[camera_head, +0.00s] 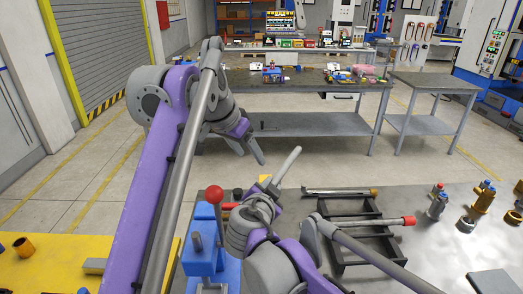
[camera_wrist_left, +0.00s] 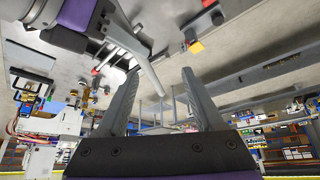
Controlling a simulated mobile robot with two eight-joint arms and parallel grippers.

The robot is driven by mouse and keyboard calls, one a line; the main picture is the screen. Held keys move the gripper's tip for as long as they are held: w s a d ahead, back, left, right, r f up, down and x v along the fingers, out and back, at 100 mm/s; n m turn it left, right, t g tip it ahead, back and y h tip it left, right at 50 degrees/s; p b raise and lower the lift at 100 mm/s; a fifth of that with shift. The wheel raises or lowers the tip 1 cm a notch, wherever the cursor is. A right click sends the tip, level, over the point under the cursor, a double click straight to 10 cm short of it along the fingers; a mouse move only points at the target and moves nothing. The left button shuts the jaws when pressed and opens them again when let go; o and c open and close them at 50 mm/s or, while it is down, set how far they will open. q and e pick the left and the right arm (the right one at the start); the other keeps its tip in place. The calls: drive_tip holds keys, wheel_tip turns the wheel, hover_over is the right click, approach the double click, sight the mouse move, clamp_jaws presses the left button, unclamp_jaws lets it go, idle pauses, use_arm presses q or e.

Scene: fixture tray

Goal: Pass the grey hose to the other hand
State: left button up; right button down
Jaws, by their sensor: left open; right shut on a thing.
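The grey hose (camera_head: 287,165) is a short, pale, slightly bent bar. My right gripper (camera_head: 268,188) is shut on its lower end, and the free end points up and right above the bench. My left gripper (camera_head: 251,158) is open and empty, just above and left of the hose, pointing down; it looks apart from it in the head view. In the left wrist view the hose (camera_wrist_left: 153,75) reaches from the upper left toward the space between my open left fingers (camera_wrist_left: 160,80). Its exact depth relative to the fingertips is hard to tell.
A black rack (camera_head: 372,244) stands on the grey bench right of my right gripper, with red-ended and brass-ended rods nearby. A blue fixture with a red knob (camera_head: 214,194) stands to the left. Metal fittings (camera_head: 437,203) stand at the right. Air around the hose's free end is clear.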

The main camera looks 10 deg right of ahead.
sight(277, 175)
use_arm(q)
drive_tip(key=shift+m, duration=0.7)
drive_tip(key=d+f, duration=0.2)
drive_tip(key=f, duration=0.1)
drive_tip(key=w+d+f, duration=0.1)
drive_tip(key=d+f, duration=0.2)
drive_tip(key=w+d+f, duration=0.1)
drive_tip(key=d+f, duration=0.1)
drive_tip(key=f, duration=0.1)
drive_tip(key=shift+w+d+f, duration=0.2)
drive_tip(key=shift+w+d, duration=0.05)
drive_tip(key=shift+d, duration=0.05)
drive_tip(key=shift+c, duration=0.3)
clamp_jaws()
use_arm(e)
drive_tip(key=c, duration=0.6)
unclamp_jaws()
drive_tip(key=shift+s+a, duration=0.1)
drive_tip(key=shift+s, duration=0.05)
